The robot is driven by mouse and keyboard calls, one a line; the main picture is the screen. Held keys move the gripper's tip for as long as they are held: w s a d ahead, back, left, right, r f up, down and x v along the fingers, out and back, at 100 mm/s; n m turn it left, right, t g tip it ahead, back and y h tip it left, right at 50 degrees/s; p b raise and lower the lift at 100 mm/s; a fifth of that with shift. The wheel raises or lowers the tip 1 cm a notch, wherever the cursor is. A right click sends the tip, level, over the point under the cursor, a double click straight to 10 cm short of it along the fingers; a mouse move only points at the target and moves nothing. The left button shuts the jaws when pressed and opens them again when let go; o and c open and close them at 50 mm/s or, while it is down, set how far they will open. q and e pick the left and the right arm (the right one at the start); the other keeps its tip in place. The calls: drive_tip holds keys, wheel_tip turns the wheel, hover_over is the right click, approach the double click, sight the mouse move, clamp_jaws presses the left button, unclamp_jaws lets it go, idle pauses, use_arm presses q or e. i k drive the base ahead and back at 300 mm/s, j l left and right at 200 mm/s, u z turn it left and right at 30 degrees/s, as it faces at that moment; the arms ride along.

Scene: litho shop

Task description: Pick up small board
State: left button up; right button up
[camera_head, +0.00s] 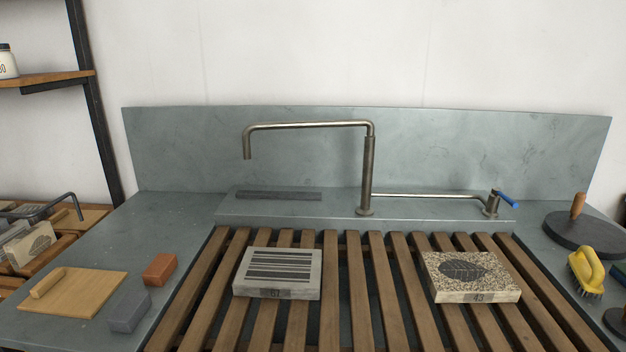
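A small flat wooden board (88,291) with a raised wooden grip bar (47,282) along its left side lies on the left part of the grey counter. It lies flat, close to the counter's left edge. Neither of my grippers shows in the head view.
A brown block (160,270) and a grey block (129,311) lie just right of the board. Stones marked 61 (278,273) and 43 (470,276) rest on the slatted rack (350,290). A faucet (367,170) stands behind. A yellow-handled brush (586,268) is at right.

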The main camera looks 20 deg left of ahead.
sight(73, 292)
drive_tip(key=k+j, duration=0.1)
drive_tip(key=j, duration=0.55)
drive_tip(key=k+j, duration=0.1)
drive_tip(key=j, duration=1.15)
drive_tip(key=k+z, duration=0.05)
